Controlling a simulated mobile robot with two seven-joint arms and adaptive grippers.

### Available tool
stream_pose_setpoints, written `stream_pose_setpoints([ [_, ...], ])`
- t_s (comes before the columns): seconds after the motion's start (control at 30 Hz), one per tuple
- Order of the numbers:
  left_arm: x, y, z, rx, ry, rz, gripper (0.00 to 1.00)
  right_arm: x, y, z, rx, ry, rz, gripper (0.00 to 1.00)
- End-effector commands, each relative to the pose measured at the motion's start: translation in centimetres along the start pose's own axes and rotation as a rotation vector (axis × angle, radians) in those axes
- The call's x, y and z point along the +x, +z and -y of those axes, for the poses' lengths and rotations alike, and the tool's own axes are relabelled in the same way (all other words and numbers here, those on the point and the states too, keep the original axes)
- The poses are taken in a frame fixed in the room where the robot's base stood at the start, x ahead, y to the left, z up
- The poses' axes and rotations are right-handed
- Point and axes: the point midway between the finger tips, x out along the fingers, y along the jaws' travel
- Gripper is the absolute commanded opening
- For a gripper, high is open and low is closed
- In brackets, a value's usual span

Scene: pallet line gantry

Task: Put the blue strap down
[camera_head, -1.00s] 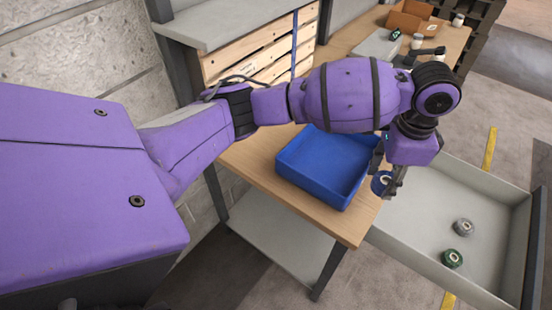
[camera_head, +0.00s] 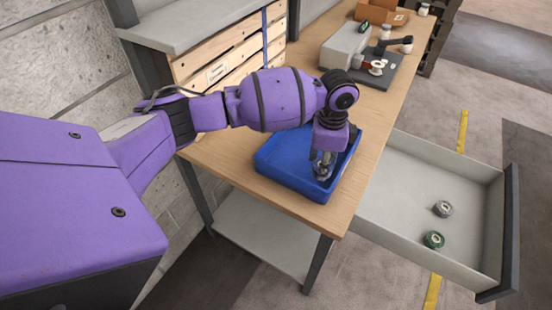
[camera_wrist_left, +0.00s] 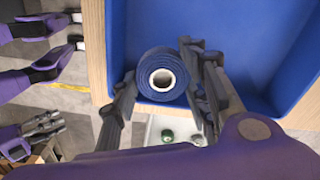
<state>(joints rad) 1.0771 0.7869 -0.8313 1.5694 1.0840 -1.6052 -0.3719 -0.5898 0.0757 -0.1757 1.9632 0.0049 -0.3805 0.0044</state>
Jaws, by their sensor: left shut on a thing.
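The blue strap (camera_wrist_left: 162,76) is a rolled coil with a pale core. My left gripper (camera_head: 323,168) is shut on it, with one finger on each side of the roll in the left wrist view. The blue tray (camera_head: 283,182) lies on the wooden bench, and the gripper with the strap is low within its outline, near its right front part. In the head view the fingers partly hide the strap. I cannot tell whether the strap touches the tray floor. Purple and dark parts of mine show at the left of the wrist view; the right gripper's state is unclear there.
A grey open drawer (camera_head: 395,205) beside the bench holds a grey roll (camera_head: 442,208) and a green roll (camera_head: 433,239). A grey box (camera_head: 345,48), a dark device and a cardboard box (camera_head: 382,12) stand at the bench's (camera_head: 377,110) far end. The tray's left part is clear.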

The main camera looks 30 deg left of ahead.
Motion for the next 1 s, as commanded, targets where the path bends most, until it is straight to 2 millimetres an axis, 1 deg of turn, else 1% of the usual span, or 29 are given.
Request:
stream_pose_setpoints([
  [0.17, 2.2, 1.3, 0.9, -0.002, 0.001, 0.002, 0.12, 0.0, 0.1, -0.4, -0.006, 0.004, 0.001, 0.4],
  [0.2, 3.0, 1.1, 0.8, 0.0, 0.001, 0.001, 0.12, 0.0, 0.2, -0.5, -0.009, 0.006, 0.002, 0.4],
  [0.3, 4.3, 1.1, 0.8, 0.0, 0.0, 0.0, 0.12, 0.0, 0.3, -0.8, -0.013, 0.008, 0.001, 0.4],
  [0.7, 4.8, 1.0, 0.9, 0.0, -0.004, -0.001, 0.12, 0.0, 0.2, -0.8, -0.016, 0.008, -0.001, 0.4],
  [0.73, 4.8, 1.1, 0.9, 0.0, -0.004, -0.001, 0.44, 0.0, 0.2, -0.8, -0.016, 0.007, -0.001, 0.4],
  [0.8, 4.8, 1.1, 0.9, 0.0, -0.004, -0.001, 0.54, 0.0, 0.2, -0.7, -0.015, 0.007, -0.001, 0.4],
  [0.87, 4.8, 1.0, 0.9, 0.0, -0.004, -0.001, 0.6, 0.1, 0.1, -0.6, -0.013, 0.006, -0.002, 0.4],
  [1.0, 4.7, 1.0, 0.9, 0.0, -0.004, -0.001, 0.6, 0.1, 0.1, -0.4, -0.007, 0.004, -0.003, 0.4],
])
